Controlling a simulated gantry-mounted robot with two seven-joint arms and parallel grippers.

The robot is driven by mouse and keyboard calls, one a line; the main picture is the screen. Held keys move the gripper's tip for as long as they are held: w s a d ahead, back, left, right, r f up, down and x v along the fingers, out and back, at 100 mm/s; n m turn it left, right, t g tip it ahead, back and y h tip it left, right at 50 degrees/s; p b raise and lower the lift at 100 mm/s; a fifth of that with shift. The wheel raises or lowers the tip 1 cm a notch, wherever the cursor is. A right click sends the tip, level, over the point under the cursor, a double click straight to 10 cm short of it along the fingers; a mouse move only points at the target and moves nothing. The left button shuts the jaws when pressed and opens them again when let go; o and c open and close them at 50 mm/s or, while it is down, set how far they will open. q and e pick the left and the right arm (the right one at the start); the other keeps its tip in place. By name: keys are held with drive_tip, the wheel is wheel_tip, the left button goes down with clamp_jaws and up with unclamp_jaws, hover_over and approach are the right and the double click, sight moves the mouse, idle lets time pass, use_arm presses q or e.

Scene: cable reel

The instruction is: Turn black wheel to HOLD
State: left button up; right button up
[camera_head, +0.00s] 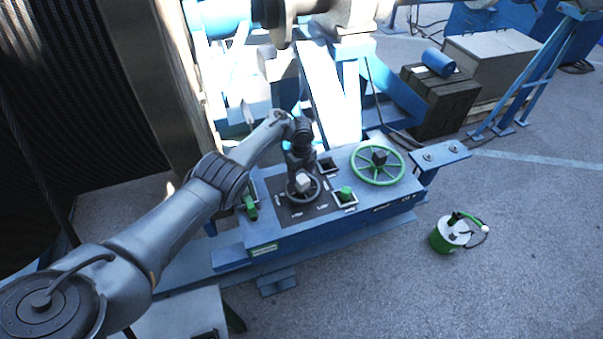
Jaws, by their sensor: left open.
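The black wheel (316,193) lies on a dark labelled plate on top of the blue control box (330,225). A grey block stands at its hub. My left gripper (301,172) points down from above, right over the wheel's hub and far rim. It is open, but its fingertips are hard to make out, and I cannot tell whether they touch the wheel. The labels on the plate are too small to read, so the wheel's setting cannot be told. My right gripper is not in view.
A larger green wheel (391,164) sits right of the black wheel. Green levers (345,193) and (250,206) stand on both sides of it. A green canister (450,234) stands on the floor at right. A large reel (110,90) rises at left. Floor at lower right is clear.

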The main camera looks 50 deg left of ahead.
use_arm(q)
wheel_tip(320, 180, up, 5)
drive_tip(key=p, duration=0.3)
drive_tip(key=shift+r, duration=1.1)
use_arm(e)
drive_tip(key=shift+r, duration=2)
